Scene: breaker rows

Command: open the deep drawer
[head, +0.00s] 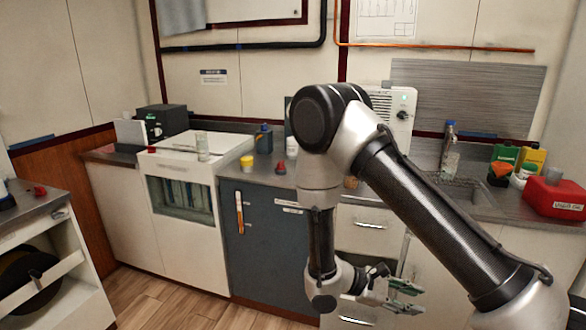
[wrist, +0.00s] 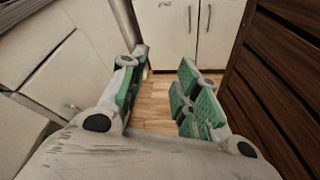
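A white cabinet holds an upper drawer (head: 356,238) with a bar handle (head: 370,224), shut, right of the blue-grey cabinet. Below it is a lower front with another handle (head: 356,320), partly hidden by my arm and cut off by the picture's bottom edge; I cannot tell its depth. My gripper (head: 408,298) is low in front of the cabinets, its fingers pointing right. In the wrist view my gripper (wrist: 160,100) is open and empty, with green pads spread apart. Pale fronts with small handles (wrist: 72,107) lie to its left, apart from the fingers.
A counter with a sink (head: 455,195), bottles and a red can (head: 555,196) is above. A blue-grey cabinet (head: 262,240) stands left of the drawers. In the wrist view, wooden floor (wrist: 152,112) shows between the fingers, and dark slatted wood (wrist: 270,85) is on the right.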

